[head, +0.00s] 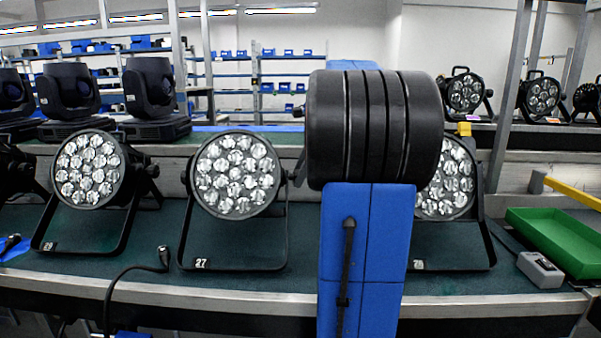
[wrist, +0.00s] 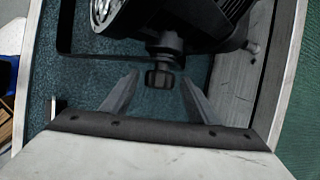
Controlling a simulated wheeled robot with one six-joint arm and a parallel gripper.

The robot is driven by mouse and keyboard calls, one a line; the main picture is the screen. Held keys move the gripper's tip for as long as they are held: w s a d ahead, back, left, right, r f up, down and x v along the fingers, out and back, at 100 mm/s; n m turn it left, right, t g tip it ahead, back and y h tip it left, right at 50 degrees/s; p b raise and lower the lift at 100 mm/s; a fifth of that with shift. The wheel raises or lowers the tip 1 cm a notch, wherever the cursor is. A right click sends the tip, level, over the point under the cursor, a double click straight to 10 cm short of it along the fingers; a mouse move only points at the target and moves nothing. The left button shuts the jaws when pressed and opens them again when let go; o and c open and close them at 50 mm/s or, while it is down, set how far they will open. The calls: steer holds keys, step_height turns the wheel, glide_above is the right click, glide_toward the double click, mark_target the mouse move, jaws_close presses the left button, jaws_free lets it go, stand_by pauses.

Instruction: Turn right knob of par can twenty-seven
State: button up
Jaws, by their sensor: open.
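Par can 27 (head: 236,174) stands on the green bench in the head view, its round face of several lenses toward me. Its black bracket carries the label 27 (head: 201,263). In the wrist view, part of the par can (wrist: 106,14) shows at the top. Its dark ridged knob (wrist: 159,80) sticks out toward my gripper. My gripper (wrist: 159,89) is open, one finger on each side of the knob's end, with gaps visible on both sides. I cannot tell how deep the knob sits between the fingers. In the head view my gripper is hidden behind my arm.
Another par can (head: 90,170) stands to the left. A third par can (head: 447,185) stands to the right, partly hidden by my arm. A black cable (head: 130,270) rises at the bench's front edge. A green tray (head: 562,240) and a grey box (head: 540,270) lie at the right.

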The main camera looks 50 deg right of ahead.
steer(key=shift+c, duration=0.6)
steer(key=c, duration=0.9)
steer(key=shift+a, duration=0.1)
steer(key=shift+s+a+f+n+t+h, duration=0.1)
steer(key=shift+s+n+t+h, duration=0.05)
steer(key=shift+t+h, duration=0.45)
steer(key=shift+s+a+f+n+t+h, duration=0.1)
steer(key=shift+s+n+t+h, duration=0.05)
steer(key=shift+t+h, duration=0.4)
steer(key=t+h, duration=0.2)
steer(key=n+t+h, duration=0.1)
steer(key=shift+s+a+f+t, duration=0.2)
steer(key=shift+f+t, duration=0.05)
steer(key=shift+t, duration=0.1)
steer(key=shift+s+a+f+n+t+h, duration=0.1)
steer(key=shift+f+n+t+h, duration=0.15)
steer(key=shift+t+h, duration=0.4)
steer(key=shift+f+n+t+h, duration=0.15)
steer(key=shift+n+t+h, duration=0.2)
steer(key=shift+t, duration=0.5)
steer(key=shift+f+n+t+h, duration=0.3)
steer(key=shift+n+t+h, duration=0.3)
steer(key=shift+t, duration=0.7)
steer(key=shift+a+t, duration=0.1)
steer(key=shift+t, duration=0.3)
